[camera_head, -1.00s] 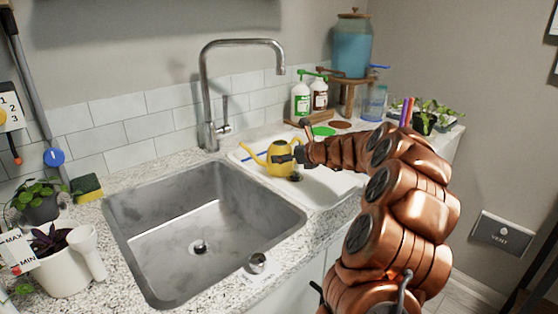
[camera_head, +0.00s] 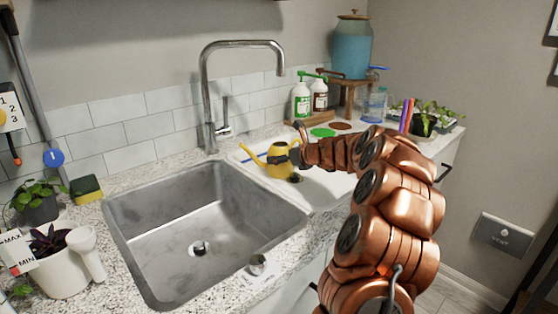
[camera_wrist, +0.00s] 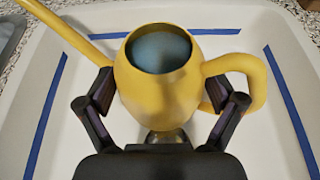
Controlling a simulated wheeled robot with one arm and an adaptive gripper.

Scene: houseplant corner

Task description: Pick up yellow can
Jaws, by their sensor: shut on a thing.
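The yellow can (camera_head: 276,168) is a small watering can with a long spout pointing left. It is upright over the white tray area (camera_head: 325,187) right of the sink. My gripper (camera_head: 294,157) is shut on its body. In the wrist view the fingers of my gripper (camera_wrist: 160,88) press on both sides of the can (camera_wrist: 158,95), the right finger passing by its handle. The can's round opening faces up and shows a blue-grey inside. I cannot tell whether its base touches the tray. A round metallic piece (camera_wrist: 168,137) shows below it.
The steel sink (camera_head: 205,225) lies left of the can, with a tall tap (camera_head: 207,100) behind. Two pump bottles (camera_head: 301,98), a blue dispenser (camera_head: 352,48) and potted plants (camera_head: 425,122) stand behind and right. Blue tape strips (camera_wrist: 45,118) mark the tray.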

